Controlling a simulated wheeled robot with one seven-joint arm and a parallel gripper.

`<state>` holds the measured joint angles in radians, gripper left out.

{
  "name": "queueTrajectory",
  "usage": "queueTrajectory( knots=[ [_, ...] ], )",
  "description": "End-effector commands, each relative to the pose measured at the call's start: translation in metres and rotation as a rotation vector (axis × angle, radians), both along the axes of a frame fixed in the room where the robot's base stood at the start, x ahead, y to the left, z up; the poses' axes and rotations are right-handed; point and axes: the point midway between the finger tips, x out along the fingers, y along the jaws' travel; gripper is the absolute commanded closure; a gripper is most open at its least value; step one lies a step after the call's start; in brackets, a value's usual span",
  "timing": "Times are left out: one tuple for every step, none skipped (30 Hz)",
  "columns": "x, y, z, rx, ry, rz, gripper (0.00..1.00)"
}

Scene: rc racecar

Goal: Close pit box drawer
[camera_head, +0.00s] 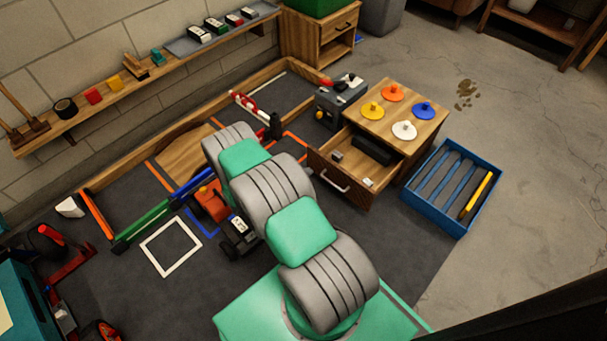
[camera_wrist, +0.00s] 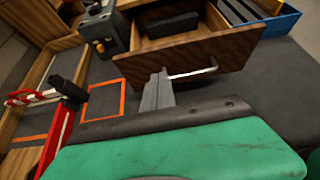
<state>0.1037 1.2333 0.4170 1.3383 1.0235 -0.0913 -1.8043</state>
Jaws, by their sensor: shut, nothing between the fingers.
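The pit box (camera_head: 425,130) is a wooden cabinet with coloured discs on top. Its drawer (camera_head: 340,179) is pulled open toward the arm, with a pale bar handle (camera_head: 333,183) on its front and a dark block inside. In the wrist view the drawer front (camera_wrist: 225,52) and handle (camera_wrist: 193,74) lie ahead. My gripper (camera_wrist: 157,82) is shut and empty, its tips over the lower part of the drawer front by the handle's left end. I cannot tell whether they touch. In the head view my arm hides the gripper.
Dark mat is clear before the drawer.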

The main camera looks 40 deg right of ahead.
Motion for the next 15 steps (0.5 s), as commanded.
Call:
queueTrajectory(
  knots=[
    [0.000, -0.010, -0.010, 0.000, -0.003, -0.005, 1.00],
    [0.000, -0.016, -0.014, 0.001, -0.001, -0.005, 1.00],
    [0.001, -0.024, -0.018, 0.001, -0.001, -0.005, 1.00],
    [0.002, -0.029, -0.022, 0.001, -0.003, -0.005, 1.00],
    [0.003, -0.035, -0.025, 0.001, -0.003, -0.005, 1.00],
    [0.003, -0.042, -0.029, 0.001, -0.002, -0.006, 1.00],
    [0.003, -0.048, -0.032, 0.000, -0.002, -0.005, 1.00],
    [0.004, -0.054, -0.029, 0.000, -0.005, -0.006, 1.00],
    [0.005, -0.061, -0.029, 0.001, -0.004, -0.005, 1.00],
    [0.005, -0.066, -0.028, 0.001, -0.004, -0.006, 1.00],
    [0.006, -0.070, -0.028, 0.001, -0.003, -0.004, 1.00],
    [0.006, -0.075, -0.028, 0.001, -0.003, -0.004, 1.00],
    [0.007, -0.078, -0.028, 0.001, -0.003, -0.003, 1.00],
    [0.007, -0.080, -0.027, 0.001, -0.002, -0.002, 1.00],
    [0.007, -0.082, -0.027, 0.001, -0.002, -0.001, 1.00]
  ],
)
